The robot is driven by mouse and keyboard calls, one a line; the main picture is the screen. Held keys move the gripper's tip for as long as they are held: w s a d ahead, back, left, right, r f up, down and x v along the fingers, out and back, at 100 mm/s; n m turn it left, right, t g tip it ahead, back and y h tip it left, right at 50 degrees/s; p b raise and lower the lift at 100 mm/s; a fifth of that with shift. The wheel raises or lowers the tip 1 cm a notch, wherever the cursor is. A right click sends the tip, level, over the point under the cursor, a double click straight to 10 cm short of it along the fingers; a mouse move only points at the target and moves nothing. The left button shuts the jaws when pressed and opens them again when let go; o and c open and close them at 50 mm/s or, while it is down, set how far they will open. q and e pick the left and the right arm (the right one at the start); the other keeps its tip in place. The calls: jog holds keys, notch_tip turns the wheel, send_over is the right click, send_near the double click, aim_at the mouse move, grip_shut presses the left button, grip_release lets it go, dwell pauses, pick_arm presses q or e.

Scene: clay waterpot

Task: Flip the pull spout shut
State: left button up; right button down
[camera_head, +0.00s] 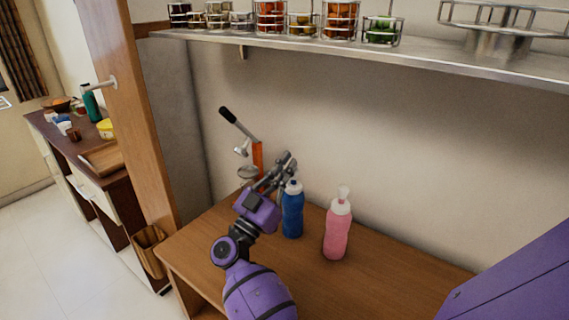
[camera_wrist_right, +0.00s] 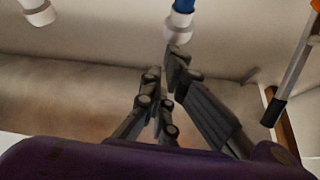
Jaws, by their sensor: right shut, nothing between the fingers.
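A blue bottle (camera_head: 292,215) with a white cap stands upright on the wooden counter. A pink bottle (camera_head: 337,236) with a white cap and a pale spout (camera_head: 343,193) sticking up stands to its right. My right gripper (camera_head: 287,160) is shut and empty, near the top of the blue bottle. In the right wrist view the fingertips (camera_wrist_right: 167,62) are close to the blue bottle's white cap (camera_wrist_right: 178,30); I cannot tell whether they touch. The pink bottle's white cap (camera_wrist_right: 40,14) shows at the upper left there. My left gripper is not in view.
An orange lever press (camera_head: 257,155) with a black handle stands behind my right gripper. A metal shelf (camera_head: 400,58) with jars in wire racks runs above. The wooden counter (camera_head: 385,285) is clear in front of and right of the pink bottle.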

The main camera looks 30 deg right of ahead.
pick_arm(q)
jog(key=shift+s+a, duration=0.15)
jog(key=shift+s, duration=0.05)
pick_arm(e)
jog(key=shift+f, duration=0.2)
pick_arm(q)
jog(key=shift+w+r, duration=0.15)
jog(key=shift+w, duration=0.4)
pick_arm(e)
notch_tip(320, 180, down, 2)
jog(key=shift+f, duration=0.15)
notch_tip(320, 180, up, 5)
jog(key=p, duration=0.2)
pick_arm(q)
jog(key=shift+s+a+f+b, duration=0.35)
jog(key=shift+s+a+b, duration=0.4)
jog(key=shift+b, duration=0.65)
pick_arm(e)
jog(key=v, duration=1.1)
jog(key=shift+s+f, duration=0.25)
